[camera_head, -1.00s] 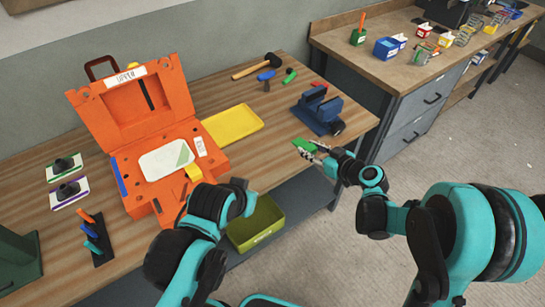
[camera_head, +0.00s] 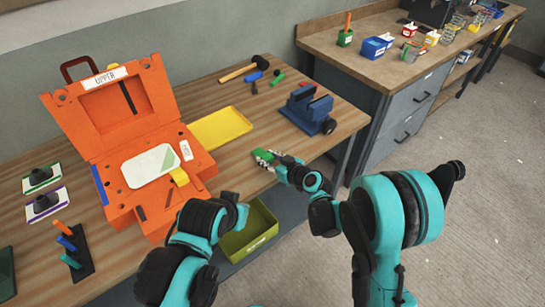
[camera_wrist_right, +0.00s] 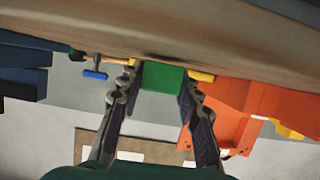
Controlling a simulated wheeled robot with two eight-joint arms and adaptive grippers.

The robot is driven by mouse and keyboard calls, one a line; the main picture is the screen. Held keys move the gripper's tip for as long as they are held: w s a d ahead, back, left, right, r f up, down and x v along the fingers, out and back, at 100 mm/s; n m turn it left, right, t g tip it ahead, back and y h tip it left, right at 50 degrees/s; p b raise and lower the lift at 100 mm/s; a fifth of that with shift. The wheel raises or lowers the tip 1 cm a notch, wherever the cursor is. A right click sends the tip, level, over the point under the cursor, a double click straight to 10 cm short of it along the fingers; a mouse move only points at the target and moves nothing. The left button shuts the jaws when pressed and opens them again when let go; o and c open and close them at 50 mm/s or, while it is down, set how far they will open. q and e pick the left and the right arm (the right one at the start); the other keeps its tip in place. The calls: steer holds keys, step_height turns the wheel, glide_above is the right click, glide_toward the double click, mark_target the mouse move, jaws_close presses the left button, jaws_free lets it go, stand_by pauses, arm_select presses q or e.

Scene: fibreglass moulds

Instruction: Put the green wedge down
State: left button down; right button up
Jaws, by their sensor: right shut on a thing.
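The green wedge (camera_head: 262,156) is held in my right gripper (camera_head: 272,159), over the front part of the wooden bench, between the yellow tray and the blue vise. In the right wrist view the wedge (camera_wrist_right: 162,77) sits between the two fingers (camera_wrist_right: 158,98), which are shut on it. I cannot tell whether the wedge touches the bench top. My left gripper (camera_head: 238,209) is near the bench's front edge, before the orange case; its fingers are not clear enough to tell their state.
An open orange case (camera_head: 130,118) labelled UPPER stands left, with the yellow tray (camera_head: 221,128) beside it. A blue vise (camera_head: 308,108) is at the right end. Hammer (camera_head: 244,69) and small tools lie behind. An olive bin (camera_head: 252,230) is below the front edge. Bench between tray and vise is clear.

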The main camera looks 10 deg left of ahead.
steer(key=shift+f, duration=0.25)
steer(key=shift+f, duration=0.15)
steer(key=o, duration=1.1)
steer(key=shift+o, duration=0.2)
steer(key=p+v, duration=0.1)
steer(key=v, duration=0.2)
steer(key=p+v, duration=0.1)
steer(key=v, duration=0.2)
steer(key=shift+s+d+r+p, duration=0.1)
steer(key=shift+d+r+p, duration=0.2)
steer(key=shift+r, duration=0.1)
steer(key=shift+s+d+r, duration=0.15)
steer(key=shift+s+d, duration=0.2)
steer(key=shift+d, duration=0.1)
